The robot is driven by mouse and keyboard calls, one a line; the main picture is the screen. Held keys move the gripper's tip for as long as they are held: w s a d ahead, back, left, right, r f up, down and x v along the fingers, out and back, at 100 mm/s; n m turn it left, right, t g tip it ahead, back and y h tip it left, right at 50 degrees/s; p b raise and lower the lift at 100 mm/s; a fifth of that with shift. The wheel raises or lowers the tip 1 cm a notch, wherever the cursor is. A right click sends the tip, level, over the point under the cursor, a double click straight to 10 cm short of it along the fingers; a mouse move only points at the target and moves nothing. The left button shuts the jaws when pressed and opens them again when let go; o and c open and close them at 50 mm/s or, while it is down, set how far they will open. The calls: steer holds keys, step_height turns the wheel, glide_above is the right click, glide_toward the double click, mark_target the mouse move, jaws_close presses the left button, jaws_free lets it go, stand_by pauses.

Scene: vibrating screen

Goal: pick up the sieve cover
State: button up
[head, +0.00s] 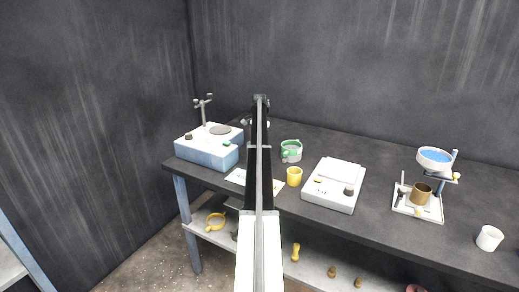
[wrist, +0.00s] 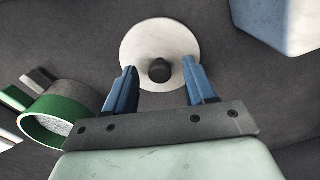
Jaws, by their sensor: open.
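The sieve cover, a pale round disc (wrist: 160,38) with a dark knob (wrist: 160,71) at its near part, lies on the dark table in the wrist view. My gripper (wrist: 160,68) is open. Its two blue fingers stand apart, one on each side of the knob, over the cover's near part. No contact with the knob shows, and the height above the cover is hard to tell. In the head view my own arm hides the gripper and most or all of the cover.
A green-rimmed round container (wrist: 60,118) sits left of my gripper; it also shows in the head view (head: 291,151). The blue-white machine (head: 208,150) stands left on the dark table (head: 385,165). A yellow cup (head: 294,177) and a white scale (head: 334,186) stand right of my arm.

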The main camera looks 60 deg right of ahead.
steer(key=shift+c, duration=0.4)
jaws_close()
steer(key=shift+r, duration=0.1)
